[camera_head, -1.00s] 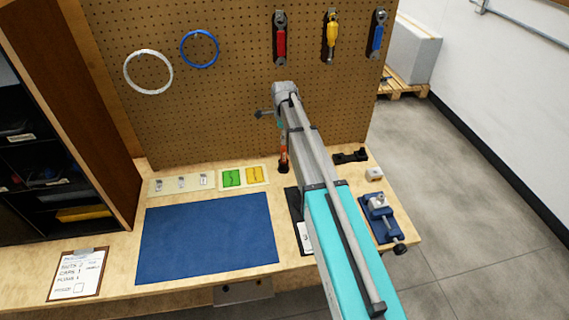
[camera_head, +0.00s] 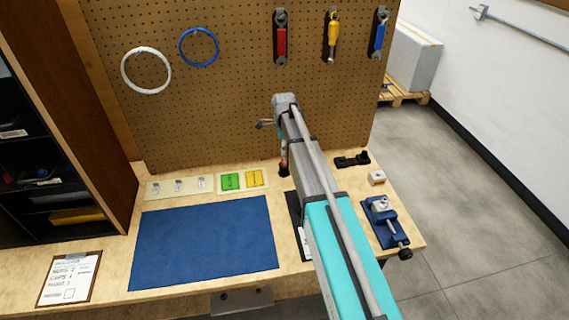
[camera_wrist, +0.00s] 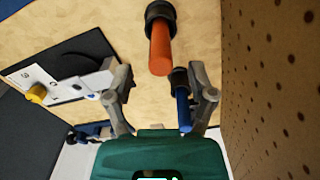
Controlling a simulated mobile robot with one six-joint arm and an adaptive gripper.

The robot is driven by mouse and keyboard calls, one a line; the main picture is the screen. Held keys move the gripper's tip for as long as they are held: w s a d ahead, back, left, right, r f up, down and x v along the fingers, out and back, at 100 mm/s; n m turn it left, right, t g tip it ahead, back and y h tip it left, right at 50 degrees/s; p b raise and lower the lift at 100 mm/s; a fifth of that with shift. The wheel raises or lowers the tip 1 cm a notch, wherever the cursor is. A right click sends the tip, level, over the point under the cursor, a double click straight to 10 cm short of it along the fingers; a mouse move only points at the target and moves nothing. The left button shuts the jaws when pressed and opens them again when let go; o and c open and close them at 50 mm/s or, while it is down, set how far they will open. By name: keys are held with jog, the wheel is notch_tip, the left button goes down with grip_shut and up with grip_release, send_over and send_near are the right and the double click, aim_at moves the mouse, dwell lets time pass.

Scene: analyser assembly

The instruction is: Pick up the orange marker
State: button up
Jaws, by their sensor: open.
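The orange marker (camera_wrist: 160,50) stands with its dark end in a black ring-shaped holder in the wrist view, its orange end toward my gripper. In the head view the orange marker (camera_head: 284,156) shows as a small strip beside my arm, near the pegboard's foot. My gripper (camera_wrist: 162,74) is open, with one finger on each side of the line to the marker. The marker's orange end is near the gap between the fingertips; contact cannot be made out. A blue cylinder with a black collar (camera_wrist: 181,100) shows close to the right finger.
The pegboard (camera_wrist: 275,90) rises close on the right in the wrist view. In the head view, a blue vise (camera_head: 382,222) stands right of my arm, and a clear blue mat (camera_head: 205,245) lies left.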

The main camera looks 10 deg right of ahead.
aim_at(284, 161)
jog(key=shift+f, duration=0.1)
jog(key=shift+a+f+b, duration=0.1)
jog(key=shift+f+b, duration=2.4)
jog(key=shift+b, duration=0.15)
grip_shut()
